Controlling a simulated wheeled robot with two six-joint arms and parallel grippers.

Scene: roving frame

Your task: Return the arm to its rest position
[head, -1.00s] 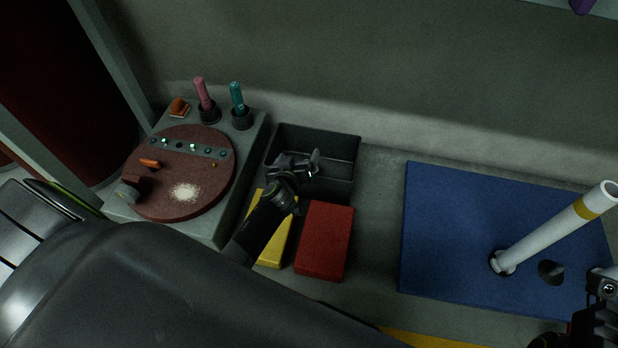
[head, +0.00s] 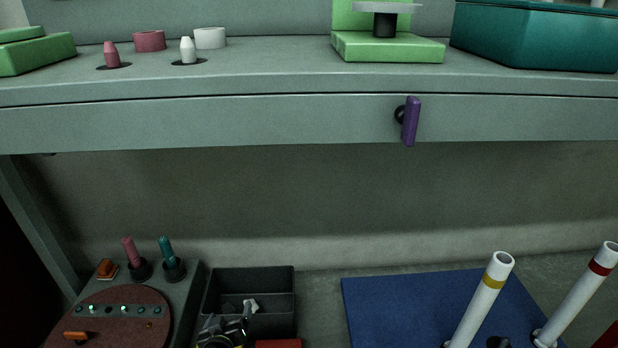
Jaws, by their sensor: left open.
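My left gripper (head: 226,324) shows at the bottom edge of the head view, open, in front of the near side of a black open bin (head: 252,276). The bin holds a small pale piece and some dark pieces; I cannot tell whether the gripper touches the bin. Most of my left arm is below the picture. My right gripper is not in view.
A round brown plate (head: 120,318) on a grey block stands left of the bin, with pink and teal pegs behind. A blue board (head: 400,300) with white tubes (head: 482,300) lies right. A shelf (head: 300,120) with a purple handle (head: 411,121) spans above.

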